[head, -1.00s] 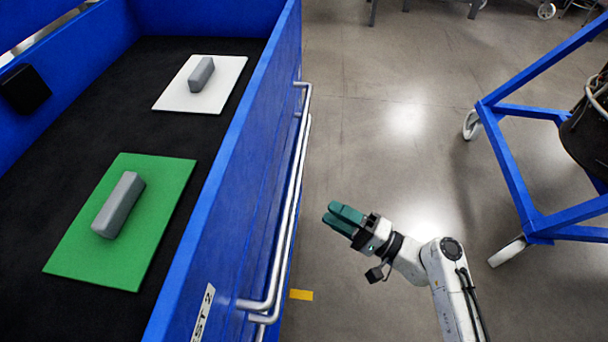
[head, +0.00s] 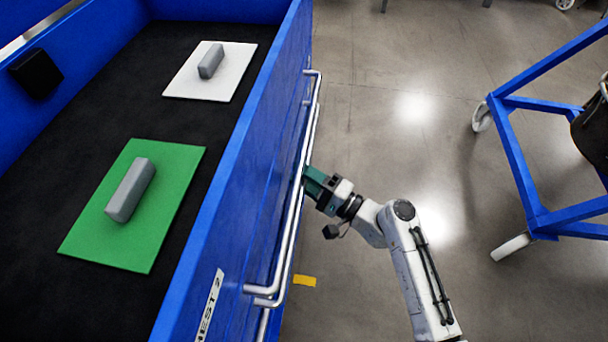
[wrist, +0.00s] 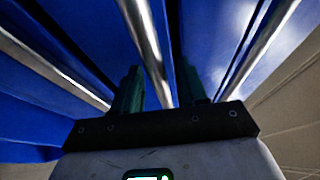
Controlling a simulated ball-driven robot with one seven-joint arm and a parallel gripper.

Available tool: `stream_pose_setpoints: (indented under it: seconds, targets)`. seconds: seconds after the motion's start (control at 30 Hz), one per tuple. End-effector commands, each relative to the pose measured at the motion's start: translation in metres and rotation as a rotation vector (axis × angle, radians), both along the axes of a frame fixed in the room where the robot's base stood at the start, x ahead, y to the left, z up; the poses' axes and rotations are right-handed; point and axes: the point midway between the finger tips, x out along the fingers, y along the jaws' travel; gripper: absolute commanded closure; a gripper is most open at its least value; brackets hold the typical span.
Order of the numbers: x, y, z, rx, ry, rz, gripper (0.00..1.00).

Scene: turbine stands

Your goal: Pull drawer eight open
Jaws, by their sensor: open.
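The blue drawer chest (head: 228,190) stands on the left, its front carrying long silver bar handles (head: 287,240) one below another. No drawer number is readable, so I cannot tell which drawer is eight. My gripper (head: 307,175) is at the bars on the chest front, its green fingers pointing at it. In the wrist view the fingers (wrist: 158,85) are apart, and one silver bar (wrist: 145,40) runs into the gap between them. Other bars lie to the left and right there. I cannot tell whether the fingers touch the bar. The drawers look shut.
On the chest's black top lie a green mat (head: 165,215) and a white mat (head: 235,82), each with a grey block. A blue wheeled frame (head: 525,165) stands at right. The floor between is clear, with a yellow mark (head: 304,281).

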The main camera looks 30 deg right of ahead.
Motion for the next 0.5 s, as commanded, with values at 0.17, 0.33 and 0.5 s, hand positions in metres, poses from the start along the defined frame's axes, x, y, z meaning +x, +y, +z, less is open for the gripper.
stream_pose_setpoints:
  seconds: [0.17, 0.33, 0.5]
  targets:
    - [-0.0001, 0.0, -0.0001, 0.0, 0.0, 0.0, 0.58]
    - [-0.0002, -0.0002, -0.0001, 0.0, 0.0, 0.0, 0.73]
    - [-0.0003, -0.0003, -0.0001, 0.0, 0.0, 0.0, 0.89]
